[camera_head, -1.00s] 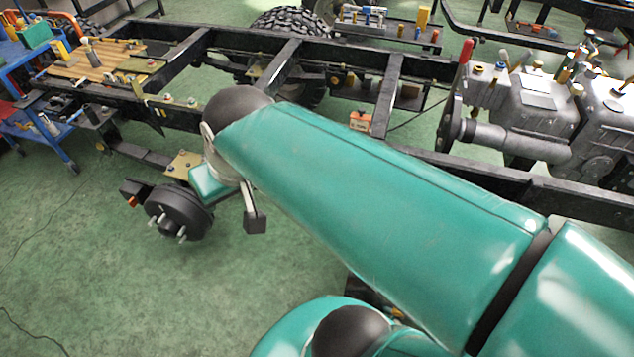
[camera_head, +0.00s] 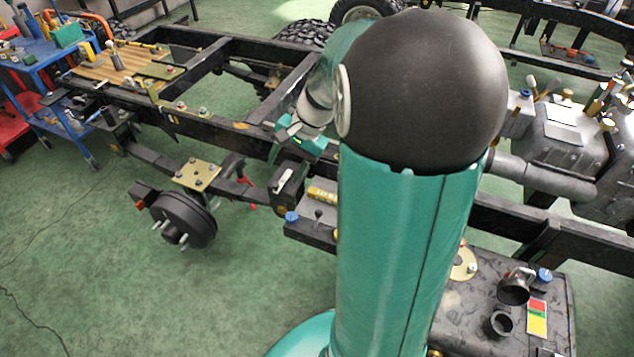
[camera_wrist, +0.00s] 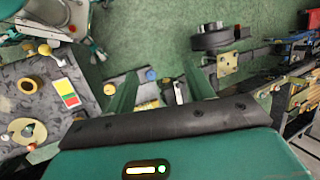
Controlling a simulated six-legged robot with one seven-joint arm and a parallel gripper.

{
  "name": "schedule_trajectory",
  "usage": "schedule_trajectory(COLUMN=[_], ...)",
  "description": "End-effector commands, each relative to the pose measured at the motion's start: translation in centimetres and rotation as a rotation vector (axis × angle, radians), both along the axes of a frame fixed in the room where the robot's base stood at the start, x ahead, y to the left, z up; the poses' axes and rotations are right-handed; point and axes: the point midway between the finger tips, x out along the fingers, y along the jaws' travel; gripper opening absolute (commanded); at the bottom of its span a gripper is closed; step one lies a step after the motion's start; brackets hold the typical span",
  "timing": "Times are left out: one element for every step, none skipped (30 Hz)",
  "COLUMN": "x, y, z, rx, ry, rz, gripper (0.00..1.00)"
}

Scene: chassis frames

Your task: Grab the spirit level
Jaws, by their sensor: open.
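A short yellow bar (camera_head: 322,194) that looks like the spirit level lies on a dark ledge beside the chassis rail in the head view, just left of my upper arm. In the wrist view a yellow piece (camera_wrist: 148,105), likely the same bar, shows between my fingers, partly hidden by the dark edge of my gripper's palm. My gripper (camera_wrist: 160,80) is open, with its two teal fingers apart and nothing held. In the head view my gripper (camera_head: 302,140) is above and behind the bar, partly hidden by my arm.
A black box with a handle (camera_head: 290,180) stands close left of the bar, and a blue cap (camera_head: 291,217) is at the ledge's edge. A brake drum (camera_head: 182,220) is further left. A dark tank top (camera_head: 470,320) with rings and a coloured card lies right.

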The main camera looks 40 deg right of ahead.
Motion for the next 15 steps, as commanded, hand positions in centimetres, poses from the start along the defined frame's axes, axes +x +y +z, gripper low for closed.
schedule_trajectory(x=[0.3, 0.5, 0.6, 0.8, 0.9, 1.0, 1.1, 1.1, 1.2, 1.2, 1.2, 1.2, 1.1, 1.1, 1.0], y=[-1.2, -1.9, -2.8, -3.4, -4.1, -5.0, -5.7, -6.4, -7.4, -8.1, -8.8, -9.8, -10.5, -11.2, -12.2], z=[-1.0, -1.5, -2.2, -2.7, -3.3, -4.0, -4.5, -5.1, -5.9, -6.5, -7.0, -7.8, -8.4, -9.1, -9.9], rx=[0.036, 0.058, 0.085, 0.108, 0.129, 0.157, 0.179, 0.2, 0.229, 0.25, 0.272, 0.302, 0.325, 0.346, 0.377], ry=[0.015, 0.022, 0.031, 0.037, 0.042, 0.05, 0.055, 0.06, 0.065, 0.07, 0.073, 0.079, 0.083, 0.086, 0.089], rz=[-0.048, -0.076, -0.11, -0.137, -0.164, -0.2, -0.228, -0.255, -0.291, -0.319, -0.345, -0.382, -0.41, -0.437, -0.475], gripper=[0.53, 0.53, 0.53, 0.53, 0.53, 0.53, 0.53, 0.53, 0.53, 0.53, 0.53, 0.53, 0.53, 0.53, 0.53])
